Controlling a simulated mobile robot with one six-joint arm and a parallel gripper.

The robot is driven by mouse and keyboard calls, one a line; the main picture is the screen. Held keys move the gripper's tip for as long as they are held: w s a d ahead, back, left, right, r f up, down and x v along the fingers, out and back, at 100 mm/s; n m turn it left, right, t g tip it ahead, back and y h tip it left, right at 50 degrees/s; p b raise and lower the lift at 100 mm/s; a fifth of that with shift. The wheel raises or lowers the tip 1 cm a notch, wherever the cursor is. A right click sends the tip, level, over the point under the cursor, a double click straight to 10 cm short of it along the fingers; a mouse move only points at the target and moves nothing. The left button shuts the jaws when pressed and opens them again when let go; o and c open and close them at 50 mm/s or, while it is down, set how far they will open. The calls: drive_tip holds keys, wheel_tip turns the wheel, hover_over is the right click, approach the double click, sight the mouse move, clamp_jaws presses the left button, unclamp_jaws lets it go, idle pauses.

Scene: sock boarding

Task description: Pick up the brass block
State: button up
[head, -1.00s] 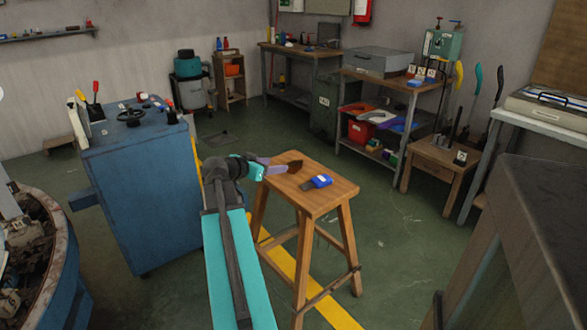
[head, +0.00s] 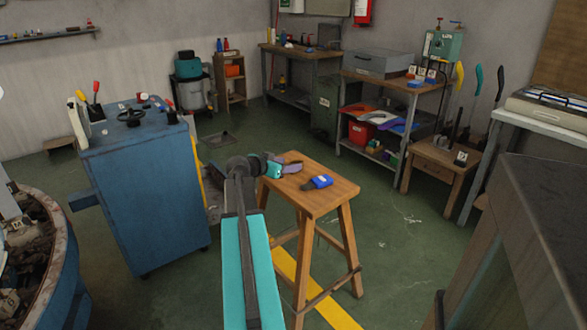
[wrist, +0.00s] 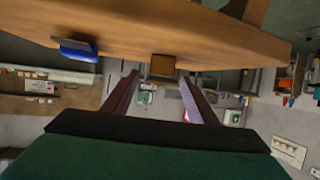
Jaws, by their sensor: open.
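The brass block (wrist: 163,66) is a small brown block on the wooden stool (head: 335,194), close to its edge. In the wrist view, which looks upside down, it shows just beyond and between my two fingertips, apart from both. My gripper (wrist: 158,78) is open and empty, its purple fingers spread on either side of the block's line. In the head view my gripper (head: 294,167) is over the far left part of the stool top, and the block cannot be made out behind the fingers.
A blue-handled object (head: 319,182) lies on the stool, right of my gripper; it also shows in the wrist view (wrist: 74,50). A blue cabinet (head: 145,200) stands left of my arm. A dark bench (head: 545,220) is at the right. Green floor is free around the stool.

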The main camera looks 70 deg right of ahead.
sight(293, 163)
drive_tip(key=shift+d, duration=0.1)
drive_tip(key=shift+x, duration=2.5)
drive_tip(key=shift+f, duration=0.1)
drive_tip(key=shift+c, duration=0.4)
drive_tip(key=shift+w, duration=0.1)
clamp_jaws()
